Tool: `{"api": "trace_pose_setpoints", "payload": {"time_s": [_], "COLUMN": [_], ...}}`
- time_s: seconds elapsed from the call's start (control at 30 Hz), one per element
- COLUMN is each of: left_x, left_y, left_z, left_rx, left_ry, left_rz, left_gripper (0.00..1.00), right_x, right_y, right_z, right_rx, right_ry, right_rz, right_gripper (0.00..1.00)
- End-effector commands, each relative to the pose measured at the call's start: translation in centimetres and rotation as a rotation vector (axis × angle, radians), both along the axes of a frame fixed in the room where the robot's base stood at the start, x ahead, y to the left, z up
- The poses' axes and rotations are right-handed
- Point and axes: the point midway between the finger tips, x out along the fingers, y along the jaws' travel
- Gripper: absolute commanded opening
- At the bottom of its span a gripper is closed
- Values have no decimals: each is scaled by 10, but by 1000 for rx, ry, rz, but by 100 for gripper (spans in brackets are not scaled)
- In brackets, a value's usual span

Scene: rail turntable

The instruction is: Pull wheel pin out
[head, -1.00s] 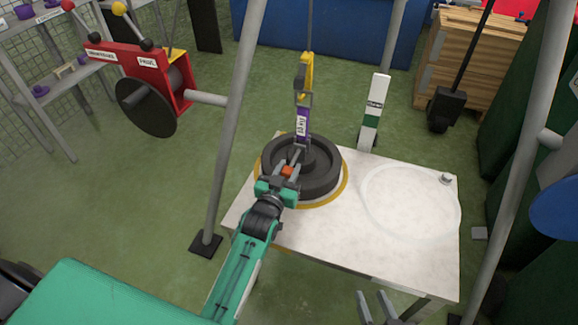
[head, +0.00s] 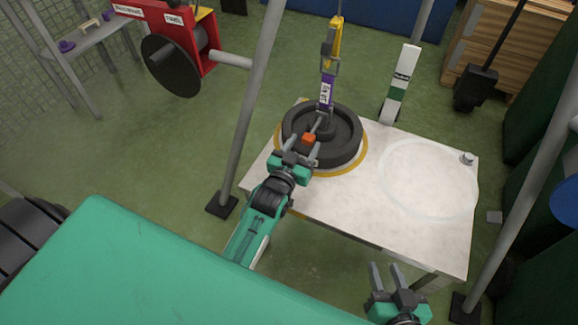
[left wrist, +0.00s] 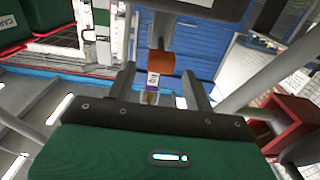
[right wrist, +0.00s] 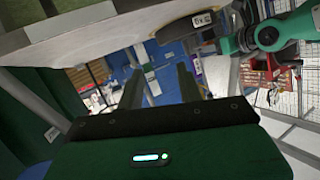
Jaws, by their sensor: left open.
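The dark wheel (head: 345,153) lies flat on the white table. The pin with an orange knob (head: 309,139) sticks out at the wheel's near side; its knob and thin shaft also show in the left wrist view (left wrist: 160,63). My left gripper (head: 302,150) is open at the knob. In the left wrist view its fingers stand on either side of the knob, with gaps visible. A purple-labelled sling (head: 326,92) hangs from a yellow hook (head: 331,45) to the wheel's hub. My right gripper (head: 385,271) is open and empty, low in front of the table.
The white table (head: 330,205) has a bare ringed area on its right and a small knob (head: 467,158) at its corner. A white-and-green post (head: 401,85) stands behind. Grey frame legs (head: 250,110) flank the table. A red winch (head: 187,40) is at upper left.

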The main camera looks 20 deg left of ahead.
Motion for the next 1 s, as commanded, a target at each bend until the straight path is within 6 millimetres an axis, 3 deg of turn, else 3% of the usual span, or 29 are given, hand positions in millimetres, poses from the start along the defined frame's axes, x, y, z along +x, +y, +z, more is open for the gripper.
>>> {"api": "trace_pose_setpoints", "payload": {"time_s": [0.2, 0.5, 0.7, 1.0], "left_x": [-43, -90, -103, -106], "left_y": [1, 3, 3, 3], "left_z": [0, -1, 0, 0], "left_rx": [0, 0, 0, 0], "left_ry": [4, 3, 1, 1], "left_rz": [0, 0, 0, 0], "left_gripper": [53, 53, 53, 53], "right_x": [0, -2, -3, -3], "right_y": [-10, -21, -24, -24], "right_z": [-1, -5, -6, -6], "right_rx": [-49, -97, -110, -111], "right_ry": [72, 149, 170, 174], "right_rz": [-3, -7, -8, -9], "right_gripper": [36, 36, 36, 36]}}
